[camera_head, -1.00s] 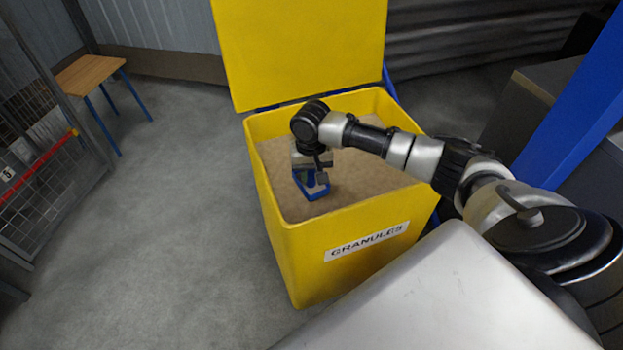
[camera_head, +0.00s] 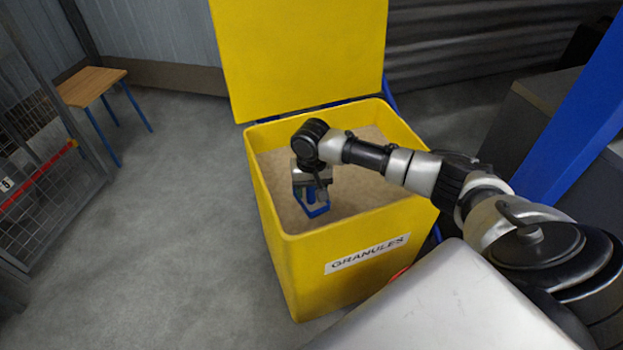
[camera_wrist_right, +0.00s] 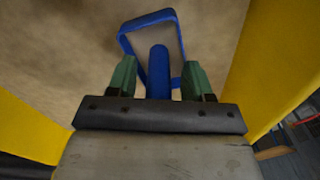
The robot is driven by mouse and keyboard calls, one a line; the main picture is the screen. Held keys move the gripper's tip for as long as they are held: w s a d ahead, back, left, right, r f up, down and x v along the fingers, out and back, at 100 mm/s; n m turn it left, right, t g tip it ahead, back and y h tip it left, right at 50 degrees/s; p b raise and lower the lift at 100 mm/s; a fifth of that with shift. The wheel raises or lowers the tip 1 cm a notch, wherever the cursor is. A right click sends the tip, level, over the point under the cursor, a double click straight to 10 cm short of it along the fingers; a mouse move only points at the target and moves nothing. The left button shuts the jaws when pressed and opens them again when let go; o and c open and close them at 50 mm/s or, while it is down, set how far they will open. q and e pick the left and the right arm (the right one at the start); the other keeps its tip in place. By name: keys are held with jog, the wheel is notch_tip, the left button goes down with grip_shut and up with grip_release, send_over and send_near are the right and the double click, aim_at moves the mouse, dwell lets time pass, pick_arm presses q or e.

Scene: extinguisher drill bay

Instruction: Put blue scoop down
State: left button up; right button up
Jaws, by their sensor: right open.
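The blue scoop (camera_head: 312,209) is inside the yellow granules bin, at or just above the tan granules; I cannot tell whether it rests on them. In the right wrist view the scoop (camera_wrist_right: 157,68) shows a blue rod and a looped frame. My right gripper (camera_head: 313,189) points down into the bin over the scoop. In the right wrist view its green fingertips (camera_wrist_right: 159,84) are open, one on each side of the blue rod, with gaps visible. Part of the scoop is hidden behind the gripper. My left gripper is out of view.
The yellow bin (camera_head: 300,262) has its lid (camera_head: 300,50) standing open at the back. Granules (camera_head: 365,170) lie clear to the gripper's right. A wooden-topped stool (camera_head: 90,86) and a mesh cage (camera_head: 45,170) stand left. A blue post (camera_head: 570,125) stands right.

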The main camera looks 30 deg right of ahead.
notch_tip(320, 180, up, 5)
jog(key=shift+r+p, duration=0.1)
jog(key=shift+p, duration=0.8)
notch_tip(320, 180, up, 5)
jog(key=shift+r+p, duration=0.15)
jog(key=shift+p, duration=0.55)
jog(key=shift+r, duration=0.7)
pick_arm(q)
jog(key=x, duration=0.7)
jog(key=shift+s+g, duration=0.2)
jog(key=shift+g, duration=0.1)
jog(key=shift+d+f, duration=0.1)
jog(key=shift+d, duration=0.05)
